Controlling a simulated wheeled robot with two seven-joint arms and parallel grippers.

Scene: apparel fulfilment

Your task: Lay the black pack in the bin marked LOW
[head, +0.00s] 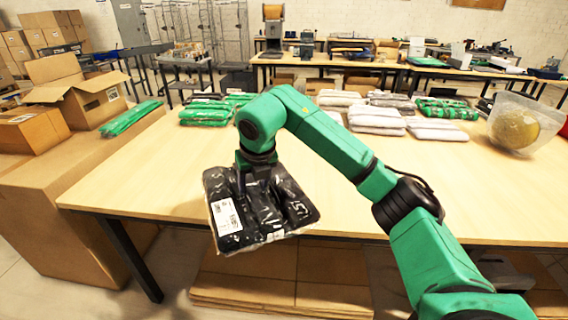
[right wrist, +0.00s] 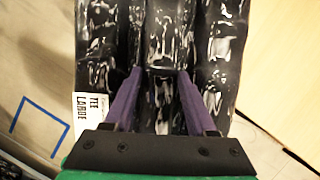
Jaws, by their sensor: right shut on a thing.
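The black pack (head: 262,212) is a glossy plastic-wrapped bundle with a white label, held near the front left edge of the wooden table. My right gripper (head: 252,188) is shut on it from above. In the right wrist view the pack (right wrist: 160,40) fills the middle, with the purple fingers of the gripper (right wrist: 160,78) on either side of its central fold. Its label there reads TEE LARGE. I see no bin marked LOW in these views. My left gripper is out of view.
The wooden table (head: 400,190) has bare room in its middle. Green packs (head: 207,112), white packs (head: 377,120) and a clear bag with a yellowish round thing (head: 516,128) lie along its back. Cardboard boxes (head: 80,90) stand at left; flat cardboard (head: 280,275) lies below.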

